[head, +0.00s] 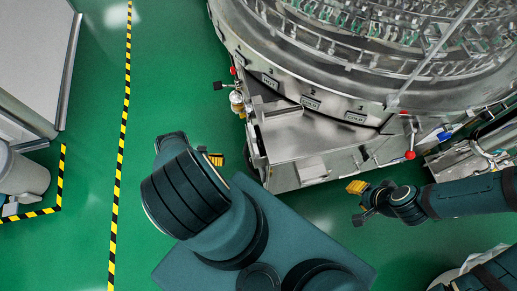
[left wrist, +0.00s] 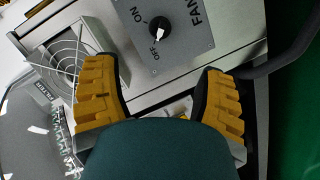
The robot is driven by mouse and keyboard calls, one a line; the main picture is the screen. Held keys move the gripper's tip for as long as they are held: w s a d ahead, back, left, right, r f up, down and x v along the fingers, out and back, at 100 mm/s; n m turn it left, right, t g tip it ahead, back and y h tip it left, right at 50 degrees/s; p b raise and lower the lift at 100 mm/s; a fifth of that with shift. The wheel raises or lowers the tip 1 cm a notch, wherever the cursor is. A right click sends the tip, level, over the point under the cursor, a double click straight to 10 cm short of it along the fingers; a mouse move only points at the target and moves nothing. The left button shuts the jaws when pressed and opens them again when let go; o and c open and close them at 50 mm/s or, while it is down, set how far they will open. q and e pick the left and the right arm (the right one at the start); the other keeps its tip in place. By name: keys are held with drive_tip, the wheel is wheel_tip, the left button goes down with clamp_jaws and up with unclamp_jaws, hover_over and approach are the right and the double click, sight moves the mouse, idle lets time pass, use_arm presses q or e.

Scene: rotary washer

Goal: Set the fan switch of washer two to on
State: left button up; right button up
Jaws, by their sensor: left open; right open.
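The fan switch (left wrist: 160,27) is a black rotary knob with a white pointer on a grey panel (left wrist: 190,62) marked FAN, ON and OFF. Its pointer faces the OFF side. My left gripper (left wrist: 157,72) is open and empty, its two yellow fingers apart below the knob and not touching it. In the head view, the left gripper (head: 216,159) is mostly hidden behind its own arm, left of the washer (head: 300,125), a large round steel machine. The knob cannot be made out there. My right gripper (head: 360,198) is open and empty, below the washer's lower edge.
A round wire fan grille (left wrist: 64,57) lies left of the switch panel. Red-knobbed levers (head: 410,155) stick out from the washer's side. Green floor (head: 95,150) with a yellow-black line is clear at left. A grey cabinet (head: 30,50) stands at upper left.

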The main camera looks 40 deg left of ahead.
use_arm(q)
drive_tip(key=x, duration=1.3)
drive_tip(key=shift+w+d+f, duration=0.1)
drive_tip(key=shift+w+d, duration=0.1)
drive_tip(key=shift+w, duration=0.1)
drive_tip(key=c, duration=1.2)
